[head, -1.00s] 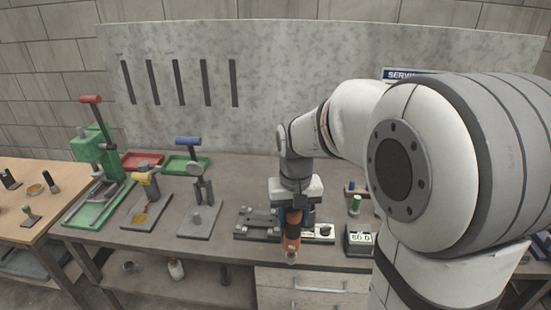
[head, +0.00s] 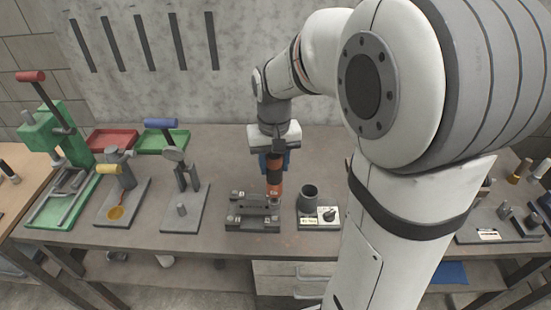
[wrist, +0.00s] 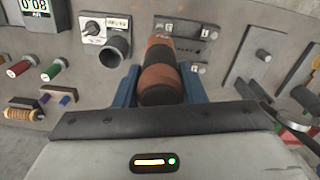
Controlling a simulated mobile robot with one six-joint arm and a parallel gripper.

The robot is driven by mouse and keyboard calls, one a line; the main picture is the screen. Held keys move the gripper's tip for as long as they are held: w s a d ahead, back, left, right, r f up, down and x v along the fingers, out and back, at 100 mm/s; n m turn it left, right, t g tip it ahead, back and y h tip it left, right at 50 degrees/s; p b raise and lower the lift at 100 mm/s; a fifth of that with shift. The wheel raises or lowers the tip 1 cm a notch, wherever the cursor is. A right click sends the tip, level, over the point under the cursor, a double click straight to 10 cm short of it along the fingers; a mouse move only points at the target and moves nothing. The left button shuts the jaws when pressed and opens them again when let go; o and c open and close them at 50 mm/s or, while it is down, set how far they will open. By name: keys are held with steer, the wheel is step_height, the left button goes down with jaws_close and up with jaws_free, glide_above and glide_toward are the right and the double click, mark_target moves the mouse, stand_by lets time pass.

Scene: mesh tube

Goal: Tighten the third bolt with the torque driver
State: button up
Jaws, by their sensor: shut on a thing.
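My gripper (head: 273,163) is shut on the torque driver (head: 274,180), which has an orange and black body. The driver points down over the back right corner of the grey bolt fixture (head: 252,222). In the wrist view, the blue fingers of my gripper (wrist: 158,92) stand on both sides of the driver (wrist: 160,68). The fixture (wrist: 187,30) shows behind it. The driver's tip is hidden or too small in both views, so I cannot tell whether it touches a bolt. The bolts are too small to tell apart.
A dark, empty cup (head: 309,194) and a white dial unit (head: 320,218) stand just right of the fixture. To the left stand a blue-handled press (head: 180,188), a yellow-handled one (head: 121,185) and a green press (head: 58,150). Red and green trays lie behind.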

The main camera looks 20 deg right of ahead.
mark_target(275, 183)
steer(key=shift+f+b, duration=1.8)
steer(key=shift+f, duration=1)
steer(key=shift+s, duration=0.1)
steer(key=shift+f+b, duration=0.85)
stand_by(0.8)
steer(key=shift+r, duration=0.15)
stand_by(0.5)
steer(key=shift+r+p, duration=2.3)
steer(key=shift+r, duration=0.7)
